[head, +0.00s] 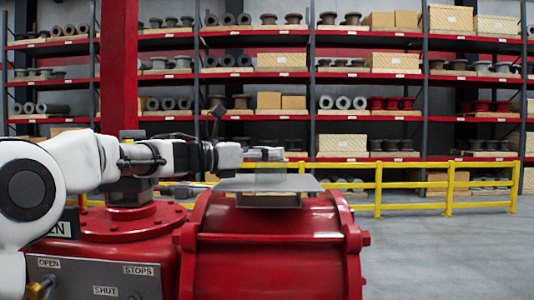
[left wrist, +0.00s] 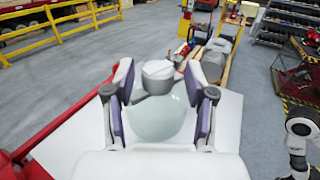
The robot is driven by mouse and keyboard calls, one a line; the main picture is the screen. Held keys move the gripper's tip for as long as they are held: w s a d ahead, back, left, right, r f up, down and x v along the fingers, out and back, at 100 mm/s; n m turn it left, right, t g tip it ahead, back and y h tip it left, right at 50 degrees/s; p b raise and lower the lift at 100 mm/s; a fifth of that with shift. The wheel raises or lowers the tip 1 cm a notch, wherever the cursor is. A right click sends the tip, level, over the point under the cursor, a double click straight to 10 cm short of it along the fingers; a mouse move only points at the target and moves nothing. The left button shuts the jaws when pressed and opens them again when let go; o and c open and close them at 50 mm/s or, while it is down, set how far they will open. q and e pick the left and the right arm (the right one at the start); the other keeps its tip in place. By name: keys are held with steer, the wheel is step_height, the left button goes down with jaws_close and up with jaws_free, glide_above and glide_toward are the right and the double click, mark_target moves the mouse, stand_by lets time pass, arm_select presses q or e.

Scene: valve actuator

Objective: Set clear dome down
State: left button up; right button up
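The clear dome (left wrist: 157,122) is a pale, see-through shape between the two fingers of my left gripper (left wrist: 160,92) in the left wrist view. It lies over a light flat plate (left wrist: 75,145). In the head view the dome (head: 270,180) shows faintly, just below the left gripper (head: 265,154) and at the grey plate (head: 225,184) on top of the red actuator. The finger pads stand on both sides of the dome, close to it. I cannot tell whether they touch it, or whether it rests fully on the plate.
The red actuator cylinder (head: 268,250) stands under the plate. A red housing with a control panel (head: 95,278) is to its left. A grey cylindrical part (left wrist: 158,77) shows beyond the dome. Yellow railing (head: 430,185) and stocked shelves stand behind. The floor on the right is clear.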

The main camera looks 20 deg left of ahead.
arm_select(q)
steer(key=shift+s+a+r, duration=0.15)
steer(key=shift+s+a+f, duration=0.15)
steer(key=shift+a+f, duration=0.05)
steer(key=b+v, duration=0.4)
steer(key=v, duration=0.7)
steer(key=shift+b, duration=0.4)
steer(key=shift+s+a, duration=0.1)
steer(key=shift+a, duration=0.05)
